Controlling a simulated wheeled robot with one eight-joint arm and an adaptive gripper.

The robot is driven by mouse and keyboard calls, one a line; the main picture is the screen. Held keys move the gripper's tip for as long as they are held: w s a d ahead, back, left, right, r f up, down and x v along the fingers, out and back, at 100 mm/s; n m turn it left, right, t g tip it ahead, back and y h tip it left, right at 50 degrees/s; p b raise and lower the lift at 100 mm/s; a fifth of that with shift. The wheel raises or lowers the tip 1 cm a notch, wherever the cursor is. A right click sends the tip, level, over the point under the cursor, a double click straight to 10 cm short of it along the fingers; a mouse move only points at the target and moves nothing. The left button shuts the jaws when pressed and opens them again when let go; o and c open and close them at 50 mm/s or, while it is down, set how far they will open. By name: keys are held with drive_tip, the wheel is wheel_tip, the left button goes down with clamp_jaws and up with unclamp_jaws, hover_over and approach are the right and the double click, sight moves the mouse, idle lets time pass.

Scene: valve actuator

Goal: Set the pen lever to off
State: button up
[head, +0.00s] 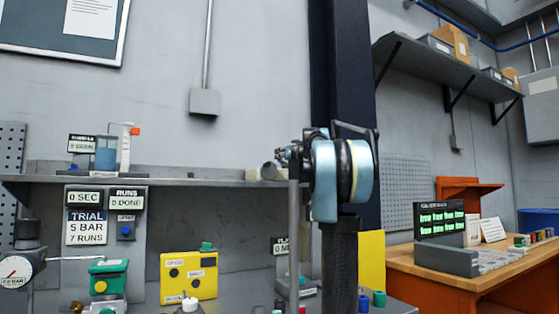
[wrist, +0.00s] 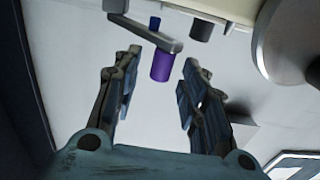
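In the wrist view a grey lever arm (wrist: 140,32) ends in a purple knob (wrist: 162,66); it looks to be the pen lever, but no label on it can be read. My gripper (wrist: 161,58) is open, with one finger to the left of the purple knob and one to the right. Clear gaps show on both sides of the knob. I cannot tell whether the knob is between the fingertips or a little beyond them. In the head view my arm stands in front of the bench, and I cannot make out the gripper or this lever.
A dark cylinder (wrist: 202,28) and a small blue part (wrist: 154,22) are near the lever. A large grey disc (wrist: 292,40) is at the right. In the head view, a yellow box (head: 190,290) and a green device (head: 108,278) are left of my arm, below a shelf (head: 225,183).

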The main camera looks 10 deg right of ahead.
drive_tip(key=shift+x, duration=1.65)
clamp_jaws()
